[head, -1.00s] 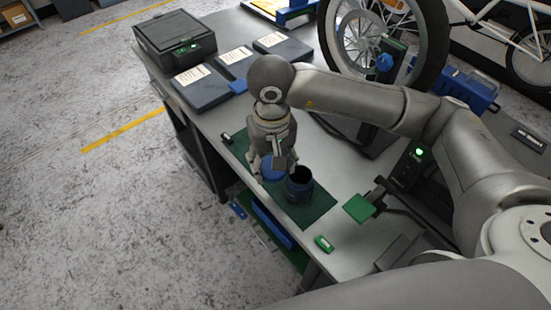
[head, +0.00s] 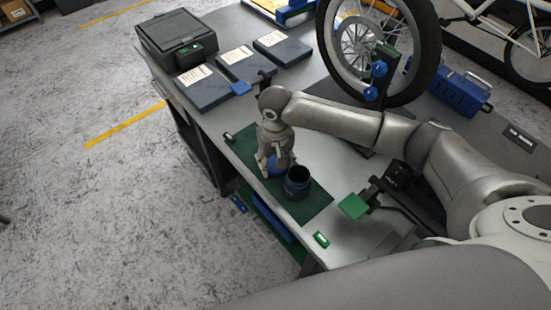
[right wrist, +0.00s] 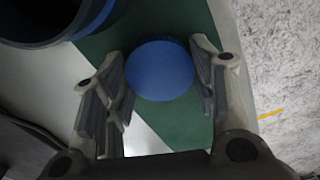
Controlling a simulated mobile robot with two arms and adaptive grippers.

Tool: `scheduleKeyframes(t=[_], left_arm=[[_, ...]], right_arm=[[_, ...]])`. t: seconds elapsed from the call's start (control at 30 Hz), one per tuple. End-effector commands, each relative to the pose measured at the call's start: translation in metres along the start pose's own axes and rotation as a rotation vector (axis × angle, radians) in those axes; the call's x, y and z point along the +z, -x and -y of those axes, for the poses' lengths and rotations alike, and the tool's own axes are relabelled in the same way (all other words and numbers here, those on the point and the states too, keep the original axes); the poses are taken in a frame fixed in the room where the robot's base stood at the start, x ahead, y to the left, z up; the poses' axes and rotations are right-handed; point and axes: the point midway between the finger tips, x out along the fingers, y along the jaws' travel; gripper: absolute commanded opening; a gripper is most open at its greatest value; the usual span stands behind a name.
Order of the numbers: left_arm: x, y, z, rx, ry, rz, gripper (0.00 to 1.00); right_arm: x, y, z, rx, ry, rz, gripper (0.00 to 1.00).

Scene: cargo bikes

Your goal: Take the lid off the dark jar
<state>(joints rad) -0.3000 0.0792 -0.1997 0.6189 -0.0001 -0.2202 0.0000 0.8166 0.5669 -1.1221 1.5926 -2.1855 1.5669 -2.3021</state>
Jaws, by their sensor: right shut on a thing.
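The dark jar (head: 298,186) stands upright and open-topped on a green mat (head: 316,203) on the workbench. In the right wrist view its blue band and dark mouth show at the top left (right wrist: 60,22). The round blue lid (head: 274,171) is off the jar, just beside it on the left. My right gripper (head: 275,163) points down and is shut on the lid; in the right wrist view the lid (right wrist: 160,69) sits between its two fingers. I cannot tell whether the lid touches the mat. My left gripper is out of view.
Several dark flat boxes with white labels (head: 240,65) and a black case (head: 177,38) lie at the back left. A bike wheel (head: 375,45) stands behind my right arm. A green square pad (head: 353,207) and small green item (head: 321,239) are right of the mat.

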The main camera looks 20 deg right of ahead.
Motion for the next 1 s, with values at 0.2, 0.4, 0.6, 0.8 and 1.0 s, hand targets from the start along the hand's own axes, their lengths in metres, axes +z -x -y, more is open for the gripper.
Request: scheduleKeyframes(t=[0.2, 0.4, 0.6, 0.8, 1.0], left_arm=[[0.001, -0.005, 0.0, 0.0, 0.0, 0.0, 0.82], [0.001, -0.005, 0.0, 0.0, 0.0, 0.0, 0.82], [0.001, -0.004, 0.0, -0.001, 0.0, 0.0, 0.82], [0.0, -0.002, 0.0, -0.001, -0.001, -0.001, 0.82], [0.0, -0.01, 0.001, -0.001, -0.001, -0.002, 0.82]], right_arm=[[0.0, -0.003, 0.0, 0.0, -0.001, 0.0, 0.24], [0.0, -0.003, 0.0, 0.0, -0.001, 0.0, 0.69], [0.0, -0.003, 0.0, 0.0, -0.001, 0.0, 0.74], [0.0, -0.001, 0.0, 0.0, -0.001, 0.0, 0.74], [-0.002, 0.019, 0.0, 0.0, 0.001, -0.006, 0.74]])
